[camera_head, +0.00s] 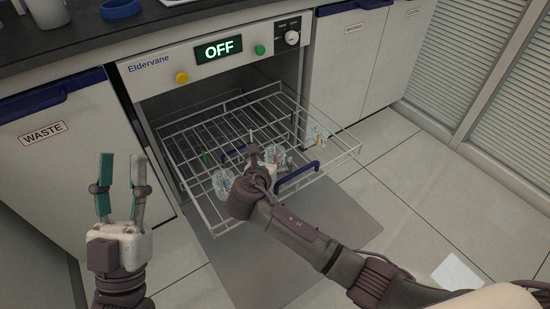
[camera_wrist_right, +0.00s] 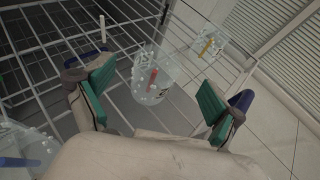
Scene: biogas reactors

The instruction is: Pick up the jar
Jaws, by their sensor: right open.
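A clear glass jar (camera_wrist_right: 153,76) with a red-orange mark stands on the wire rack, between and beyond the fingers of my right gripper (camera_wrist_right: 158,98). The fingers do not appear to touch it. In the head view the same jar seems to be the glass (camera_head: 274,154) beside my right gripper (camera_head: 258,152), partly hidden by it. A second jar (camera_head: 222,183) stands to the left and a third (camera_head: 317,134) to the right on the rack. They also show in the wrist view, left (camera_wrist_right: 30,148) and right (camera_wrist_right: 208,44). My left gripper (camera_head: 122,185) is open and empty, away from the rack.
The wire rack (camera_head: 185,122) is pulled out of the Eldervane machine (camera_head: 160,83), whose display reads OFF. A blue handle (camera_head: 297,178) is on the rack's front edge. A cabinet marked WASTE (camera_head: 60,150) stands left. Floor at the right is mostly clear.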

